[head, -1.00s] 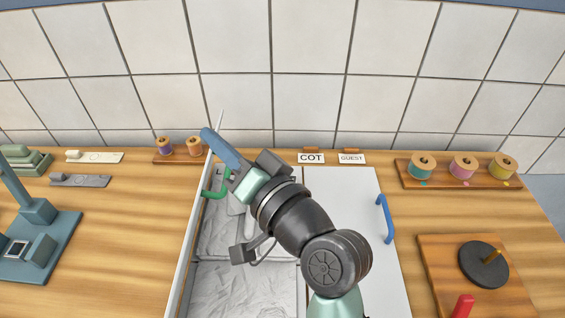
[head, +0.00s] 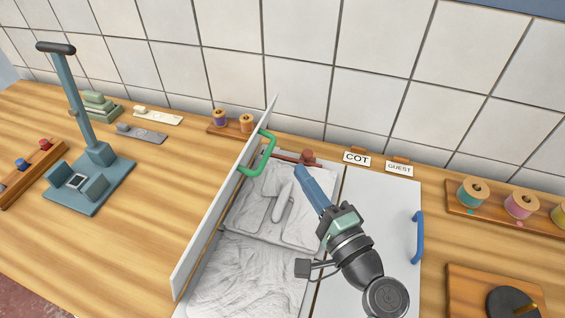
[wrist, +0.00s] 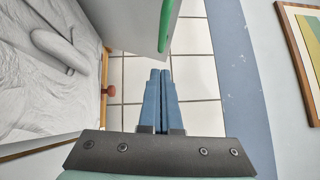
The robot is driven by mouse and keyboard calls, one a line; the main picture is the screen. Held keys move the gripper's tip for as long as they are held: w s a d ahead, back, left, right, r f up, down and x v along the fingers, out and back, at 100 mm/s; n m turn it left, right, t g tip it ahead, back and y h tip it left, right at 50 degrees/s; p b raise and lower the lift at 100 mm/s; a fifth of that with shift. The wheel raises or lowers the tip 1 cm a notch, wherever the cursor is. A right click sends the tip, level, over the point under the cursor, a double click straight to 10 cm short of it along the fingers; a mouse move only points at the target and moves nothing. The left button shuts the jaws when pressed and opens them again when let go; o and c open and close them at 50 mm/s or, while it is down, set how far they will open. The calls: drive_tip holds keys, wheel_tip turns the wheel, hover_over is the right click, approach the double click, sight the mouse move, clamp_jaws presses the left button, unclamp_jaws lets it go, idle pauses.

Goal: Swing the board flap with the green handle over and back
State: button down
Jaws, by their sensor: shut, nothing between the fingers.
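The board flap (head: 225,205) with the green handle (head: 262,153) stands up on edge at the left of the white box, tilted a little. Its green handle is on the side facing my gripper. My gripper (head: 305,180) is shut and empty, above the box and to the right of the handle, apart from it. In the wrist view my gripper's blue fingers (wrist: 159,95) are together, and the green handle (wrist: 167,24) shows above them. The open compartment beside the flap shows a pale, wrinkled lining (head: 245,270) and a padded shape (head: 283,200).
A second white flap (head: 385,210) with a blue handle (head: 418,237) lies flat at the right. COT (head: 357,158) and GUEST (head: 399,168) labels stand behind. A blue-grey press (head: 90,170) is at the left, thread spools (head: 473,192) at the right. The table between press and flap is clear.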

drive_tip(key=shift+w+a+r+p, duration=0.1)
drive_tip(key=shift+w+a+p, duration=0.15)
drive_tip(key=shift+a, duration=0.45)
drive_tip(key=shift+w+a+r+p, duration=0.1)
drive_tip(key=shift+w+a+p, duration=0.1)
drive_tip(key=shift+w+a, duration=0.35)
drive_tip(key=shift+w+a+r+p, duration=0.1)
drive_tip(key=shift+w+a+p, duration=0.1)
drive_tip(key=shift+a, duration=0.65)
